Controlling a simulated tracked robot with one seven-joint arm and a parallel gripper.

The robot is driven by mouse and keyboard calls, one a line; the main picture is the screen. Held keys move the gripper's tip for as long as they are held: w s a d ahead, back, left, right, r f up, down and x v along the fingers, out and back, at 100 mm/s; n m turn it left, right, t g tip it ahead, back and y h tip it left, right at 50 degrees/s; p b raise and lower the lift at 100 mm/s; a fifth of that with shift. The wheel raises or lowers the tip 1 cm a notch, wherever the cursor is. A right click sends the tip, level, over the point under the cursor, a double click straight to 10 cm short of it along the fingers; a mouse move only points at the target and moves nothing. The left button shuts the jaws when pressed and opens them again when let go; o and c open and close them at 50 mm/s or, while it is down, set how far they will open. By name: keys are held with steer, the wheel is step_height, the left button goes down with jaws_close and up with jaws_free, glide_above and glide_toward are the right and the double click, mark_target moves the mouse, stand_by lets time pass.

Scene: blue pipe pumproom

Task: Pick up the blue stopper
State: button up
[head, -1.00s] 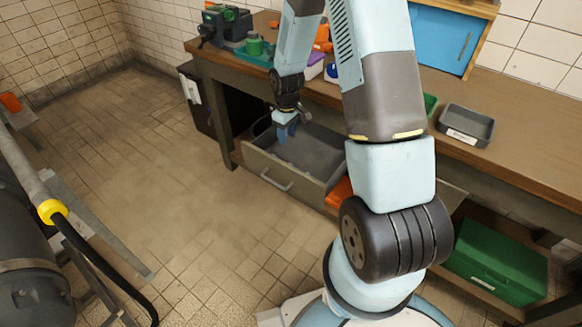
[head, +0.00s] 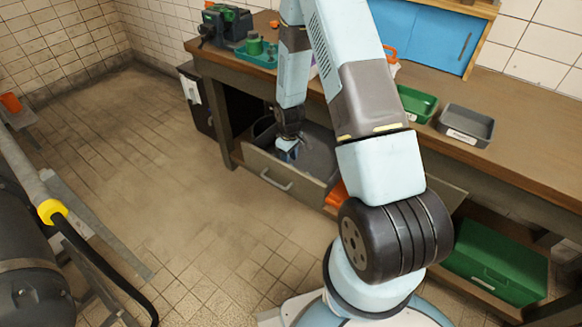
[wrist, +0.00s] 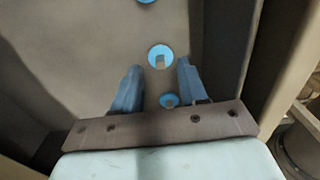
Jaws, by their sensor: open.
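Three blue round pieces lie in the open drawer (head: 313,150) in the wrist view. One blue stopper (wrist: 160,56) with a greyish upright part shows between and just beyond my fingertips. A second blue piece (wrist: 169,100) lies between the fingers, closer to the palm. A third (wrist: 147,1) is cut off by the top edge. My gripper (wrist: 159,66) is open and points down, with nothing held between its blue fingers. In the head view my gripper (head: 287,152) is inside the drawer area; the stoppers cannot be made out there.
The drawer walls stand close around my gripper, with the drawer front (head: 270,176) on the near side. The workbench (head: 540,140) above holds a grey tray (head: 466,125) and a green tray (head: 417,103). A green box (head: 498,265) sits low at right.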

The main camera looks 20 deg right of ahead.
steer(key=shift+f, duration=1.1)
jaws_close()
